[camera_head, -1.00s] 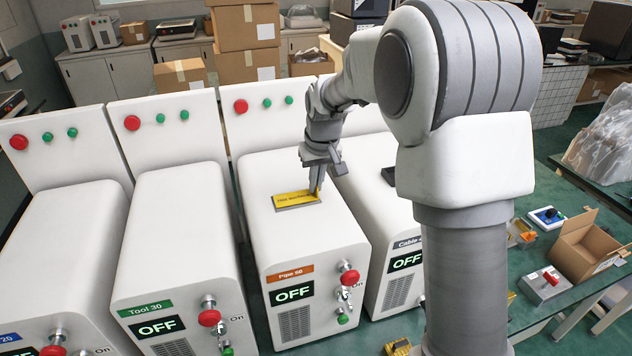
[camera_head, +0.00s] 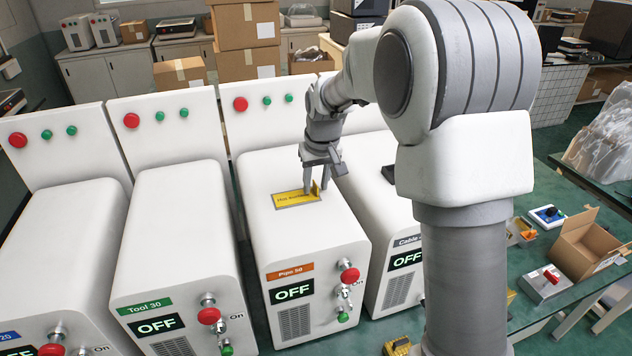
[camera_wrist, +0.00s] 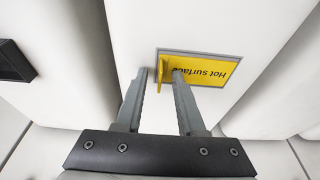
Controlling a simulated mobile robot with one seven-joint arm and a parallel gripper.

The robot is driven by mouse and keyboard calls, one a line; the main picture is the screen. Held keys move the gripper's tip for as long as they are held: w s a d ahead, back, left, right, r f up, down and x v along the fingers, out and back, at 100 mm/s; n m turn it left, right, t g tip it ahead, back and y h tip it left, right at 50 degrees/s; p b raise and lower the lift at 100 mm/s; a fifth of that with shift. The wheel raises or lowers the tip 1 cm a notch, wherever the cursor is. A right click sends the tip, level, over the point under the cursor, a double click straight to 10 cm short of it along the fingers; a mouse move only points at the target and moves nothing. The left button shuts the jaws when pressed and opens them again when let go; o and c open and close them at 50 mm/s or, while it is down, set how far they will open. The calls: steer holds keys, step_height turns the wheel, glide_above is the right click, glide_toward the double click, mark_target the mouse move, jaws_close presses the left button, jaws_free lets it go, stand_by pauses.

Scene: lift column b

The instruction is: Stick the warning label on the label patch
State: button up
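The yellow warning label (camera_head: 292,198), reading "Hot surface", lies flat on the grey-edged label patch (camera_wrist: 226,53) on top of the white "Pipe 50" machine (camera_head: 305,231). It also shows in the wrist view (camera_wrist: 210,70), covering most of the patch, with the patch's grey border around it. A yellow tab (camera_wrist: 164,68) stands up at the label's end. My gripper (camera_head: 315,188) is open, its fingers apart on either side of the tab, low over the machine top. In the wrist view a gap shows between the tab and each finger.
Similar white machines stand close on both sides, including "Tool 30" (camera_head: 186,232) on the left and "Cable" on the right, partly hidden by my arm. A dark block (camera_head: 389,174) sits on the right machine. An open cardboard box (camera_head: 585,248) stands on the green table.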

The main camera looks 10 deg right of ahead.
steer(key=shift+r, duration=0.1)
steer(key=a+v, duration=0.1)
steer(key=v, duration=1.6)
steer(key=shift+d+r+b, duration=0.15)
steer(key=shift+d+b, duration=0.2)
steer(key=shift+d, duration=0.15)
steer(key=shift+s, duration=0.15)
